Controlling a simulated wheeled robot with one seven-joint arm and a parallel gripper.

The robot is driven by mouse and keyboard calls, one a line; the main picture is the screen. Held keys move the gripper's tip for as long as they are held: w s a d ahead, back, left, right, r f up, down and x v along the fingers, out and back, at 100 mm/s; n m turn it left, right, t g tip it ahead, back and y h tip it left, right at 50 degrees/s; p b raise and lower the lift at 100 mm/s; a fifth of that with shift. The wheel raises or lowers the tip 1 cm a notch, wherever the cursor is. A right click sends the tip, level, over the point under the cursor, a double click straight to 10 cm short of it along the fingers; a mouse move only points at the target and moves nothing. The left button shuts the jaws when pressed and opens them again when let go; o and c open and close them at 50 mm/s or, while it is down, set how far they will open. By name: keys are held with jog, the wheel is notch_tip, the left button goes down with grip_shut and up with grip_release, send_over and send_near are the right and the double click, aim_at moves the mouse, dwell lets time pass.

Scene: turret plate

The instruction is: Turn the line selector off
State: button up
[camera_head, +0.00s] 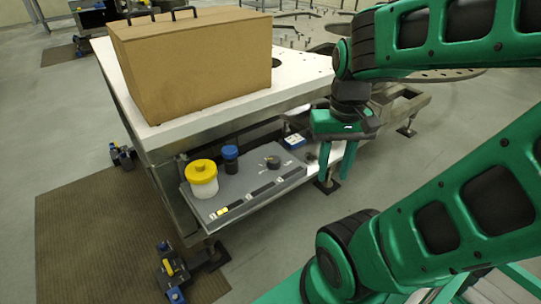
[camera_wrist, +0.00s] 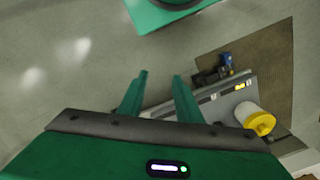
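The line selector looks to be the small black knob (camera_head: 272,162) on the grey sloped panel (camera_head: 240,184) at the table's front. Small white markings lie around it, too small to read surely. My gripper (camera_head: 334,176) is to the right of the panel, apart from the knob, with its green fingers pointing down. In the wrist view my gripper (camera_wrist: 159,76) has its two fingers apart with nothing between them. Part of the panel (camera_wrist: 232,98) shows at the right there; I cannot make out the knob in that view.
A white jar with a yellow lid (camera_head: 201,178) and a dark blue-topped jar (camera_head: 230,158) stand on the panel left of the knob. A small blue-and-white box (camera_head: 294,141) is behind the knob. A large cardboard box (camera_head: 195,65) sits on the white table (camera_head: 180,128).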

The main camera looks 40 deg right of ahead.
jog(key=o, duration=0.5)
jog(key=shift+s+r, duration=0.15)
jog(key=shift+s, duration=0.15)
jog(key=shift+d+r, duration=0.1)
jog(key=shift+r, duration=0.15)
send_over(273, 159)
notch_tip(273, 159, down, 8)
jog(key=r, duration=0.1)
notch_tip(273, 159, down, 10)
jog(key=shift+s+f, duration=0.1)
jog(key=shift+f, duration=0.05)
jog(key=c, duration=1)
